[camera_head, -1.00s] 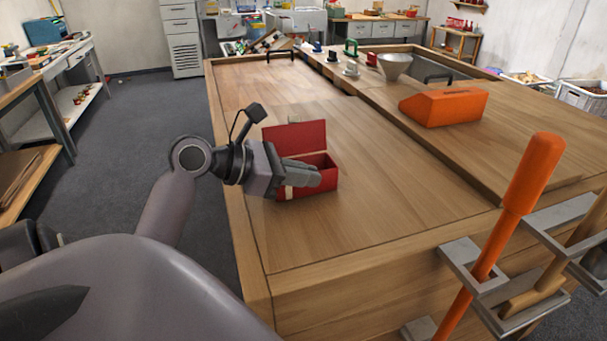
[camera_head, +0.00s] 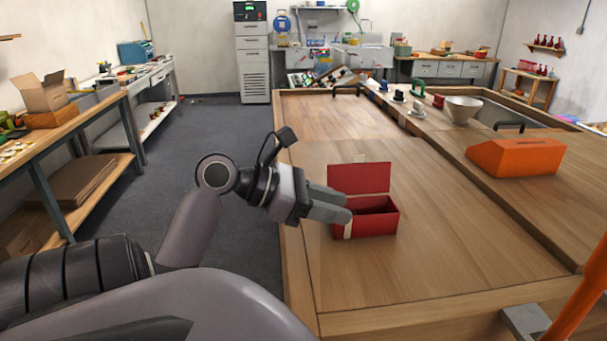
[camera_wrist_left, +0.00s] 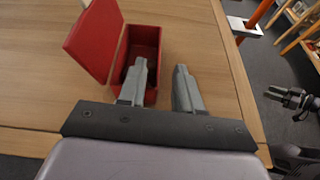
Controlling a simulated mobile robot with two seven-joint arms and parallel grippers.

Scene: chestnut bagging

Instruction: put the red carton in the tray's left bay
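The red carton (camera_head: 372,223) stands upright on the wooden bench with its lid raised at the back. Its open top and dark inside show in the left wrist view (camera_wrist_left: 143,40). My left gripper (camera_head: 347,205) is at the carton's left end in the head view. In the wrist view its two fingers (camera_wrist_left: 160,72) are apart, one over the carton's inside and one outside, with a side wall between them. A gap shows, so it is open. I cannot make out the tray.
An orange wedge-shaped box (camera_head: 515,157) stands on the bench's right part. A pale bowl or funnel (camera_head: 462,108) and small items stand further back. The bench top (camera_head: 440,250) around the carton is clear. A shelf table (camera_head: 75,132) stands across the floor at left.

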